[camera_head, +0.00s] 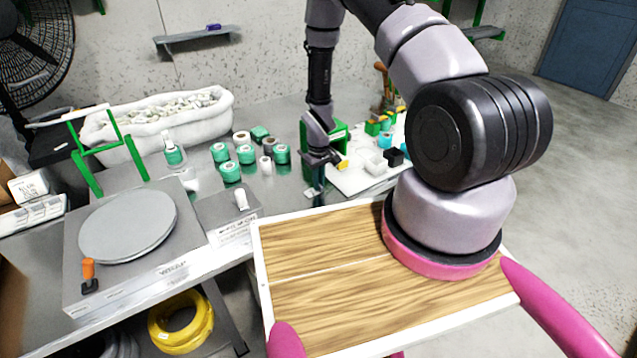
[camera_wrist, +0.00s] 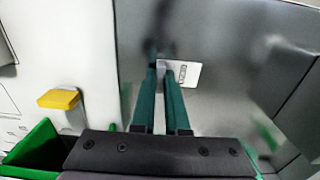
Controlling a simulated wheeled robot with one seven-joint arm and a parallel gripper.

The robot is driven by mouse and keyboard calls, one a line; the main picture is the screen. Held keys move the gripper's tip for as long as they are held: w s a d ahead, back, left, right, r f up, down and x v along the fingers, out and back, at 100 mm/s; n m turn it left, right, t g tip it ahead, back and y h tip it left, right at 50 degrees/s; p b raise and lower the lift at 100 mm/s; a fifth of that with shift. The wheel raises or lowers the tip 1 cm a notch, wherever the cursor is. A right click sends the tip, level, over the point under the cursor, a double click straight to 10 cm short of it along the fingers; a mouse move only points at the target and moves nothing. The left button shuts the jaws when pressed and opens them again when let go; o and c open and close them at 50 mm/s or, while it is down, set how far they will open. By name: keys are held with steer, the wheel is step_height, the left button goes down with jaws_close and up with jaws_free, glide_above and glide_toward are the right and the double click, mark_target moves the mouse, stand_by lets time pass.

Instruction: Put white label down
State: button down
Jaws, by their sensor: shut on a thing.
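My gripper (camera_wrist: 161,68) points down at the grey metal table (camera_wrist: 215,30), with its two dark green fingers close together. It is shut on the white label (camera_wrist: 186,75), a small flat card with dark print. The label sticks out to the right of the fingertips in the wrist view; its gripped edge is hidden. In the head view my gripper (camera_head: 318,176) is low over the table, left of the white board. The label (camera_head: 310,192) shows there as a small pale patch. I cannot tell whether it touches the table.
A white board (camera_head: 350,182) with small colored bins lies to the right of my gripper. Several green-labelled rolls (camera_head: 246,154) stand to its left. A scale (camera_head: 128,225) with a round plate is farther left. Bare metal surrounds the label.

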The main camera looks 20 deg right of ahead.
steer(key=c, duration=0.9)
jaws_free()
step_height(320, 180, up, 12)
steer(key=shift+r, duration=0.15)
